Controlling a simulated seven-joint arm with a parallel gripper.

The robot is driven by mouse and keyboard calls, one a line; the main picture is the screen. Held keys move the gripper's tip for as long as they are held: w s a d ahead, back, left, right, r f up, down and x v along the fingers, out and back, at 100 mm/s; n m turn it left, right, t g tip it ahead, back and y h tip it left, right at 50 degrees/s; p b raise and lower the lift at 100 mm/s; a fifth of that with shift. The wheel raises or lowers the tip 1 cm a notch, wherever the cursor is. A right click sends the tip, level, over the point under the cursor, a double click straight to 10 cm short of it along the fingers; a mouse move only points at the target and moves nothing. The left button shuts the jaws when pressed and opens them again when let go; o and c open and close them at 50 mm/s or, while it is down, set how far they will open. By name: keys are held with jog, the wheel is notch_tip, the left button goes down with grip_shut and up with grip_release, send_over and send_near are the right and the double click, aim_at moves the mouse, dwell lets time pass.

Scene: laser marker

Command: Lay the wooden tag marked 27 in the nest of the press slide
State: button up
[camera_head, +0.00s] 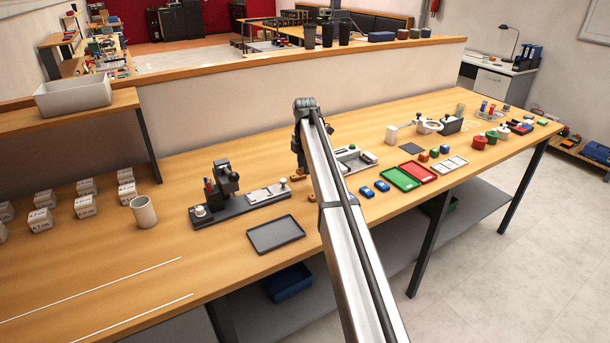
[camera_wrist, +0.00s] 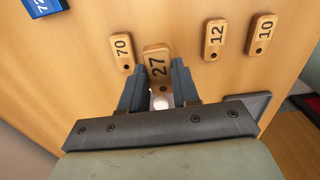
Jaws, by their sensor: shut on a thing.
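The wooden tag marked 27 (camera_wrist: 157,66) is between the fingers of my gripper (camera_wrist: 160,88) in the wrist view. The gripper is shut on it. The tag looks larger than the other tags, so it seems raised off the table. In the head view my gripper (camera_head: 299,171) is partly hidden by my own arm. The press (camera_head: 224,180) stands to its left, with a light slide plate (camera_head: 264,194) on its dark base. The nest is too small to make out clearly.
Tags marked 70 (camera_wrist: 122,50), 12 (camera_wrist: 215,38) and 10 (camera_wrist: 262,32) lie on the table. A dark empty tray (camera_head: 275,247) lies in front of the press. A white cup (camera_head: 144,212) stands left of it. Blue blocks (camera_head: 367,192) and a green tray (camera_head: 399,184) are to the right.

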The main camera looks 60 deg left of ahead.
jog(key=r, duration=0.3)
jog(key=shift+s+a, duration=0.15)
jog(key=shift+s, duration=0.1)
jog(key=shift+n, duration=0.7)
jog(key=s, duration=1.1)
jog(key=s+f, duration=0.1)
jog(key=s, duration=0.4)
jog(key=shift+s+a, duration=0.35)
jog(key=shift+a, duration=0.05)
jog(key=shift+d+m, duration=0.15)
jog(key=shift+m, duration=0.15)
jog(key=shift+w+m, duration=0.1)
jog(key=shift+m, duration=0.4)
jog(key=shift+f, duration=0.1)
jog(key=shift+f, duration=0.15)
jog(key=shift+f, duration=2.25)
